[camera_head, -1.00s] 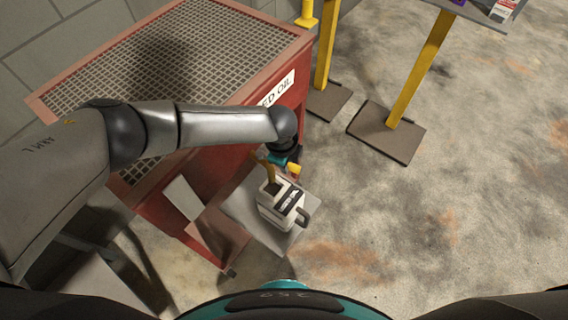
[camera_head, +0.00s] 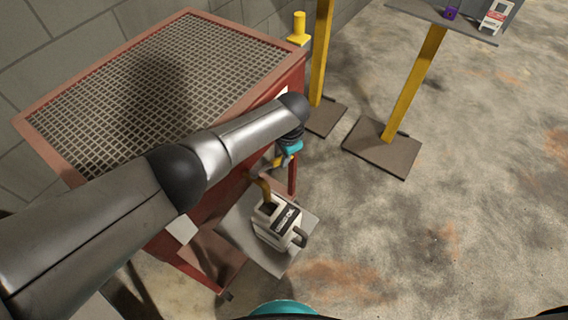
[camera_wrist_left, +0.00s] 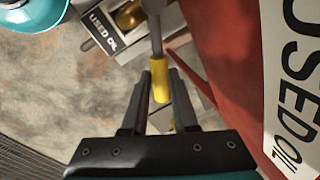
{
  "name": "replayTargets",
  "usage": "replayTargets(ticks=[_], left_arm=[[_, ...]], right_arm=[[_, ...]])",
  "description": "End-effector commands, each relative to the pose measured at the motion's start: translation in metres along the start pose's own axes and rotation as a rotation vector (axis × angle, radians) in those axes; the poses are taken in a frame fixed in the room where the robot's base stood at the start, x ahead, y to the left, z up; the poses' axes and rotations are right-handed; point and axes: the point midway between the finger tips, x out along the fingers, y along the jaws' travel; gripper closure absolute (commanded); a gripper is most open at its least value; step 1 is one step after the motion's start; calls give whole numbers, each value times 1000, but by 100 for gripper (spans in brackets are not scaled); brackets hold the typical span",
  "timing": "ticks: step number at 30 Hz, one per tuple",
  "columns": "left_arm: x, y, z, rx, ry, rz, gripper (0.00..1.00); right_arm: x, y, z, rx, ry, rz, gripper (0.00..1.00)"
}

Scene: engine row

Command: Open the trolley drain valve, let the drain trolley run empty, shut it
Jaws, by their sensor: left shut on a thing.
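The drain trolley (camera_head: 60,155) is a red cabinet with a grated top, at the left in the head view. My left gripper (camera_head: 283,160) is at its right side, above the jug. In the left wrist view the jaws (camera_wrist_left: 162,88) are shut on the yellow grip (camera_wrist_left: 158,75) of the drain valve lever, which has a grey stem (camera_wrist_left: 154,30). A brass-coloured spout or stream (camera_head: 264,187) reaches down to the white "USED OIL" jug (camera_head: 280,226); I cannot tell which, nor the oil level. My right gripper is out of view.
The jug stands on a grey plate (camera_head: 238,232) beside the trolley. Two yellow posts (camera_head: 322,55) on dark floor plates stand behind; one (camera_head: 416,80) carries a shelf (camera_head: 450,22) with small items. The concrete floor at right is clear.

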Motion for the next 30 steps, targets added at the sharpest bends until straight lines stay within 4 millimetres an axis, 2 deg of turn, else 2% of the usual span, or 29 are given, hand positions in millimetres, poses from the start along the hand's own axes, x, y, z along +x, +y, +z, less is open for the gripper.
replayTargets(ticks=[6, 15, 30], left_arm=[[6, -14, 1, -183, -39, 1, 100], [7, -27, 4, -352, -72, 1, 100], [7, -33, 6, -427, -86, 0, 100]], right_arm=[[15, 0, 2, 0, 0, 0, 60], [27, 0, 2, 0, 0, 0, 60], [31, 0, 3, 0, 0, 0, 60]])
